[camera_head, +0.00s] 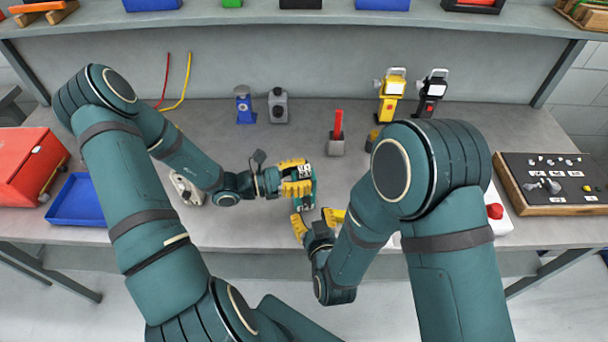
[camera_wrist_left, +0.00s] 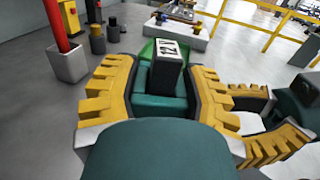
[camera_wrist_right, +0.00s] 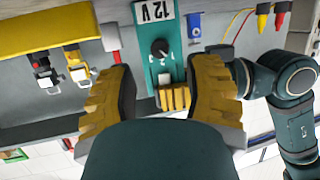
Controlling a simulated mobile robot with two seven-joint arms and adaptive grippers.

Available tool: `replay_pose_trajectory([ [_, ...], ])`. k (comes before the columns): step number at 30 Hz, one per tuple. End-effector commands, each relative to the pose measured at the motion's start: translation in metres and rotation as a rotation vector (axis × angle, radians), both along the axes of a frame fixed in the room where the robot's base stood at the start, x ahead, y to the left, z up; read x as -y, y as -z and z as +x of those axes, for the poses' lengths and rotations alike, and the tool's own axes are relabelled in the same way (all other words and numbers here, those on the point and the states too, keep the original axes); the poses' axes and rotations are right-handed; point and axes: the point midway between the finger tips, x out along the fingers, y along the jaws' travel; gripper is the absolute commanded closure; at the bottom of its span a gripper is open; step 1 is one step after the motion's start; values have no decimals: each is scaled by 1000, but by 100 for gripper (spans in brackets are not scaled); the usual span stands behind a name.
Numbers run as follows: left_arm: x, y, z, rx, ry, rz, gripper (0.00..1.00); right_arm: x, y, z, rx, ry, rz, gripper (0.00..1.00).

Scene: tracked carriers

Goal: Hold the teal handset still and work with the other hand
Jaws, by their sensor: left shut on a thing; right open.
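The teal handset (camera_head: 306,204) is held above the bench near its front middle. My left gripper (camera_head: 297,180) is shut on it, yellow fingers on both sides, as the left wrist view (camera_wrist_left: 165,75) also shows. In the right wrist view the handset (camera_wrist_right: 148,36) shows a white "12 V" label, a black knob (camera_wrist_right: 159,48) and a small white switch (camera_wrist_right: 164,79). My right gripper (camera_head: 317,218) is open just in front of the handset. In its wrist view its fingers stand apart on either side of the handset's lower part; I cannot tell any contact.
A red post in a grey block (camera_head: 337,146) stands behind the grippers. Yellow (camera_head: 391,92) and black (camera_head: 432,92) lamps stand at the back right. A blue tray (camera_head: 76,201) and red box (camera_head: 28,165) are left. A dark panel (camera_head: 560,180) lies right.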

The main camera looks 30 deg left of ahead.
Motion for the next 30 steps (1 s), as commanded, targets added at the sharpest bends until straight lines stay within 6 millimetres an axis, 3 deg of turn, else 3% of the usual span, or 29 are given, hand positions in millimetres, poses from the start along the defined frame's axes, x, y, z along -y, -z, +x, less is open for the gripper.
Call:
replay_pose_trajectory([
  [12,0,0,0,0,0,0,98,-29,13,30,-1,0,0,50],
  [25,0,0,0,0,0,0,98,-32,15,33,-1,0,-1,50],
  [29,0,0,0,0,0,0,98,-32,15,33,-1,0,-1,96],
  [30,0,0,0,0,0,0,98,-32,15,33,-1,0,-1,100],
])
